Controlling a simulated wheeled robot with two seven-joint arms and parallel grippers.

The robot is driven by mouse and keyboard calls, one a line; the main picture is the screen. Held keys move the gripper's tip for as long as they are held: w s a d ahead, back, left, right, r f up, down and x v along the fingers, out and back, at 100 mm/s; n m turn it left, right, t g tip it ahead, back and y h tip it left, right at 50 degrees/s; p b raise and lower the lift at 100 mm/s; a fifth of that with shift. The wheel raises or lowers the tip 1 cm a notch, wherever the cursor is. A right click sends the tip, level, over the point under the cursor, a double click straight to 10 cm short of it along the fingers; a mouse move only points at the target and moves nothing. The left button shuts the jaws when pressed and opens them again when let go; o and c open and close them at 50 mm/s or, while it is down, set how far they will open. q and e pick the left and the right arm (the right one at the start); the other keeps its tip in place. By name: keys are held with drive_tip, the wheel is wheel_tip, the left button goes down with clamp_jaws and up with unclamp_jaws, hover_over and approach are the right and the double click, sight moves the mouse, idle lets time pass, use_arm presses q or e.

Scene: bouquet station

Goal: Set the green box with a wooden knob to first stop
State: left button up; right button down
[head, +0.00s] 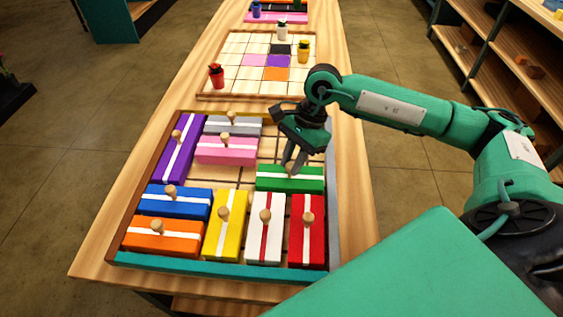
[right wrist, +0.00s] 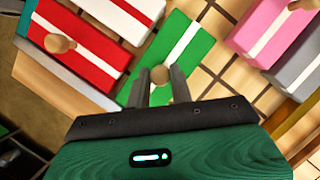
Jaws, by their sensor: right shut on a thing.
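The green box (head: 290,184) has a white stripe and lies in the right part of the wooden tray (head: 332,215), above the white and red boxes. It also shows in the right wrist view (right wrist: 193,42). Its wooden knob (right wrist: 159,75) sits between the fingers of my right gripper (right wrist: 160,84), which is shut on it. In the head view my right gripper (head: 294,163) reaches down from above onto the box, and the knob is mostly hidden by the fingers. My left gripper is not in view.
Yellow (head: 225,232), white (head: 258,250) and red (head: 313,255) boxes stand below the green one. Pink (head: 238,155), grey (head: 215,126), purple (head: 170,165), blue (head: 190,210) and orange (head: 150,243) boxes fill the left. Bare tray floor (head: 268,150) shows between pink and green.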

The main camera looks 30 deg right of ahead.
drive_tip(key=shift+d, duration=0.15)
drive_tip(key=c, duration=1.5)
unclamp_jaws()
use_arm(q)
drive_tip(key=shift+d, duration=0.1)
use_arm(e)
drive_tip(key=shift+o, duration=1.2)
drive_tip(key=shift+s+d, duration=0.15)
drive_tip(key=shift+s, duration=0.05)
drive_tip(key=shift+w+r, duration=0.15)
drive_tip(key=shift+r, duration=0.05)
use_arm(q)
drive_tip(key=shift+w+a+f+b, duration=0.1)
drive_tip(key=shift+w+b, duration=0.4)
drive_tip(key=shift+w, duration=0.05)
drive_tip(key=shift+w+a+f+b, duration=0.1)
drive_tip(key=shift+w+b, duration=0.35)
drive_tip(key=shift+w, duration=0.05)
use_arm(e)
drive_tip(key=s+v, duration=0.1)
drive_tip(key=v, duration=1.2)
drive_tip(key=shift+w+r, duration=0.2)
drive_tip(key=shift+w, duration=0.2)
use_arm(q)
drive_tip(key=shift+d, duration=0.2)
